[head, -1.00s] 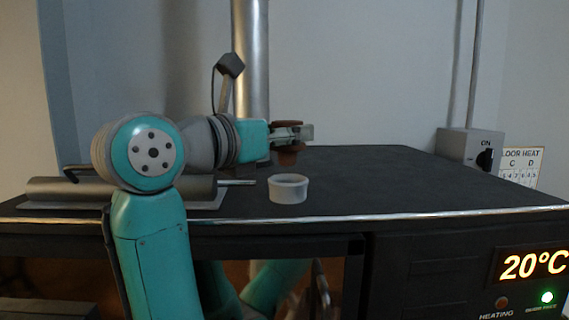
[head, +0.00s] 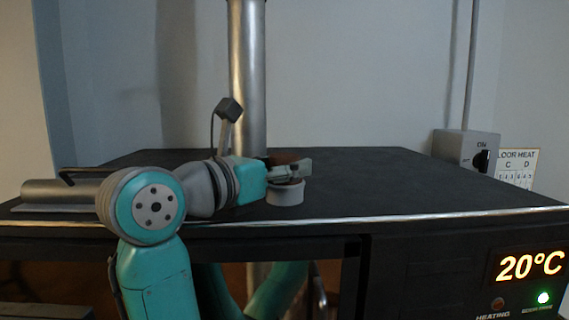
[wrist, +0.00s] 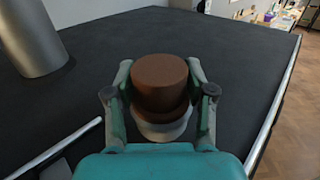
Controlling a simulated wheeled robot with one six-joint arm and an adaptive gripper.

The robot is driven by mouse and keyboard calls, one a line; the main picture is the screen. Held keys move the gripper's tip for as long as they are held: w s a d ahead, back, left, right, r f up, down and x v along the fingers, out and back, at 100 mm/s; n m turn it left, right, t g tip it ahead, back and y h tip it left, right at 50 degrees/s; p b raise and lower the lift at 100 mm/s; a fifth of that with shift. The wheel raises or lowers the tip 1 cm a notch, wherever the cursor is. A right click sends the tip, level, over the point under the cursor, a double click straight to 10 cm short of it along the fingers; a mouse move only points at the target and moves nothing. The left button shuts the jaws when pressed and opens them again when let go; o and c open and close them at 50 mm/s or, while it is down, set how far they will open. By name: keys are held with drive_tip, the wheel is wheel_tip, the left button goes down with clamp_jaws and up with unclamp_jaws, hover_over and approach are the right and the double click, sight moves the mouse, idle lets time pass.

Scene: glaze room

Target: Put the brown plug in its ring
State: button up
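The brown plug (wrist: 160,85) is between the two fingers of my gripper (head: 292,170), which touch it on both sides. In the head view only the plug's top (head: 284,157) shows clearly; the fingers hide its middle. The pale ring (head: 285,193) stands on the dark table directly below the plug. In the wrist view the ring (wrist: 163,134) shows as a pale band under the plug's near side. The plug's lower end meets the ring's opening, but I cannot tell how deep it sits.
The dark tabletop (head: 385,180) is clear to the right of the ring. A metal post (head: 247,90) rises behind my gripper. A metal cylinder with a bent rod (head: 60,190) lies at the left. A switch box (head: 466,150) is at the back right.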

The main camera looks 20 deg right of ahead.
drive_tip(key=shift+o, duration=0.7)
drive_tip(key=shift+r, duration=0.15)
drive_tip(key=shift+s+a+r, duration=0.1)
drive_tip(key=shift+a+r, duration=0.1)
drive_tip(key=v, duration=1.1)
drive_tip(key=shift+s+a, duration=0.15)
drive_tip(key=shift+a, duration=0.1)
